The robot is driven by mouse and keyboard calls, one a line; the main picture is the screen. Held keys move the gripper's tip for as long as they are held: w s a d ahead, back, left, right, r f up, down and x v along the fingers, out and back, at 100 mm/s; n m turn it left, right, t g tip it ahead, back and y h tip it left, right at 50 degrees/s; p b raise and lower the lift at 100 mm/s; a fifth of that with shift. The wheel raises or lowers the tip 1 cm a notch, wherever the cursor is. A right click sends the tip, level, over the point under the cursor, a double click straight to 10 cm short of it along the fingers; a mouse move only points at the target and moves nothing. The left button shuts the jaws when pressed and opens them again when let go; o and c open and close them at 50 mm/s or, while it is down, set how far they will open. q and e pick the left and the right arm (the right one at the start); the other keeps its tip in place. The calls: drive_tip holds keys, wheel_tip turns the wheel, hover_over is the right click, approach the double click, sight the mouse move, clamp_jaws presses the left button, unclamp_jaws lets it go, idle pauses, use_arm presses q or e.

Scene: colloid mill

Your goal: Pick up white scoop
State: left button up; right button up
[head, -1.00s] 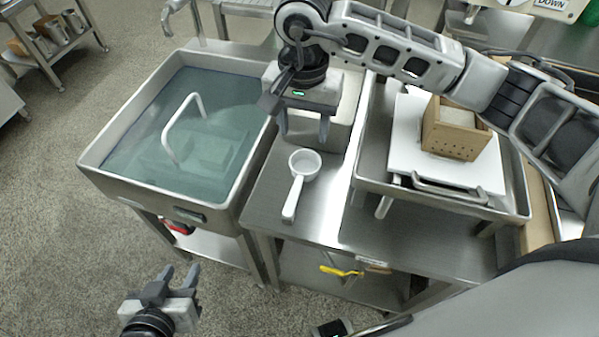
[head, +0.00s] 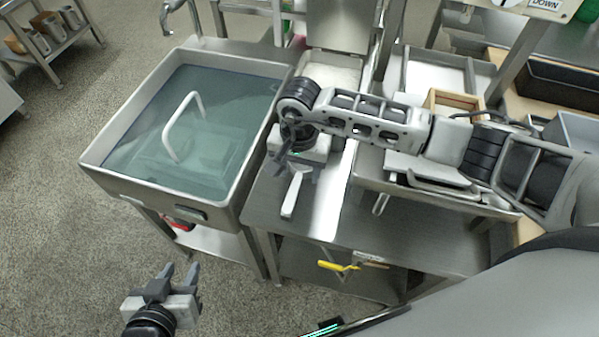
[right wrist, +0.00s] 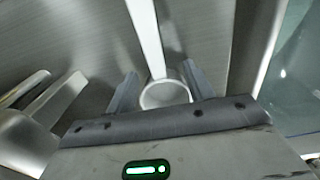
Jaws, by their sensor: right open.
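The white scoop (head: 293,192) lies on the steel table, its handle pointing to the front. In the head view my right gripper (head: 297,170) is over its bowl and hides most of it. In the right wrist view the scoop's round bowl (right wrist: 165,95) shows between the two spread fingers of the right gripper (right wrist: 156,88), with the handle running up the picture. The right gripper is open, and I cannot tell how high it is above the table. My left gripper (head: 172,280) is low over the floor at the front left, fingers apart and empty.
A water-filled steel sink (head: 105,170) with a curved handle in it stands left of the steel table (head: 262,208). A steel tray (head: 480,207) and a wooden box (head: 455,98) are to the right, partly behind my right arm. A yellow-handled item (head: 338,267) is on the lower front.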

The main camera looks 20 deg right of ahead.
clamp_jaws()
